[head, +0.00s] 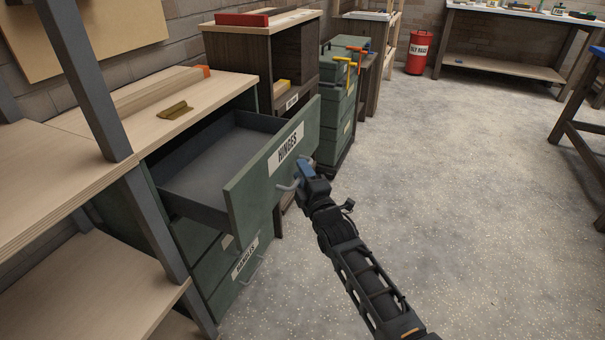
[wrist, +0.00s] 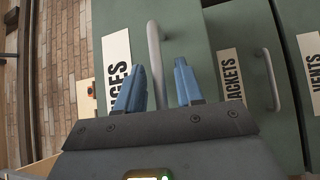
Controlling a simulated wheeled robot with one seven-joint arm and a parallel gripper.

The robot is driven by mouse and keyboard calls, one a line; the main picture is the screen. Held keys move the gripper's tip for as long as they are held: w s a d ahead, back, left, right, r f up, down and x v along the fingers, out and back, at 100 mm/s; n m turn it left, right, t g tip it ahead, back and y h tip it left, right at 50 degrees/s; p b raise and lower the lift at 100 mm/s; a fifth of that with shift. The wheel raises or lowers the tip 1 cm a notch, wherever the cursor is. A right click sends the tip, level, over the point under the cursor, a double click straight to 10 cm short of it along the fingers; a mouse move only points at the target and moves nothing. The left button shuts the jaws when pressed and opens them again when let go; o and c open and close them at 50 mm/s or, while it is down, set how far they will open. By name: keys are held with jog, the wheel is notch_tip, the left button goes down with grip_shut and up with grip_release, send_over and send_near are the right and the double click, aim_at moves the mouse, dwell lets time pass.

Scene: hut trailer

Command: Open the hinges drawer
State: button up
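The hinges drawer (head: 243,200) is green with a white HINGES label (head: 286,148). In the head view it stands pulled well out of its cabinet, and the visible grey inside is empty. Its grey bar handle (head: 288,186) is on the front; the handle also shows in the wrist view (wrist: 154,45). My gripper (head: 301,172) is at this handle. In the wrist view its blue fingers (wrist: 158,85) stand apart on either side of the bar, with gaps visible, so it looks open around the handle rather than shut on it.
A wooden worktop (head: 150,100) with a small brown-gold object (head: 175,110) tops the cabinet. A shelf post (head: 85,80) stands at left. A green tool cabinet (head: 335,125) stands behind. The grey floor (head: 450,180) at right is clear.

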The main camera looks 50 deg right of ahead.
jog(key=p+v, duration=0.1)
jog(key=v, duration=0.6)
jog(key=shift+s+p, duration=0.25)
jog(key=shift+p, duration=0.05)
jog(key=shift+a, duration=0.1)
jog(key=s+a+r+m+y+p, duration=0.25)
jog(key=s+a, duration=0.45)
jog(key=s, duration=0.4)
jog(key=s+a+r+m+y+p, duration=0.1)
jog(key=s+a+m+y+p, duration=0.15)
jog(key=s+a, duration=0.65)
jog(key=s+a+r+m+g+y+p, duration=0.1)
jog(key=s+a+r+m, duration=0.2)
jog(key=s+r, duration=0.5)
jog(key=s+a+r+m+g+y+p, duration=0.1)
jog(key=s+a+r+m+y+p, duration=0.1)
jog(key=s+r, duration=0.6)
jog(key=shift+s+a+m+g+y, duration=0.3)
jog(key=shift+s+a+m+g, duration=0.1)
jog(key=shift+s+a+m, duration=0.55)
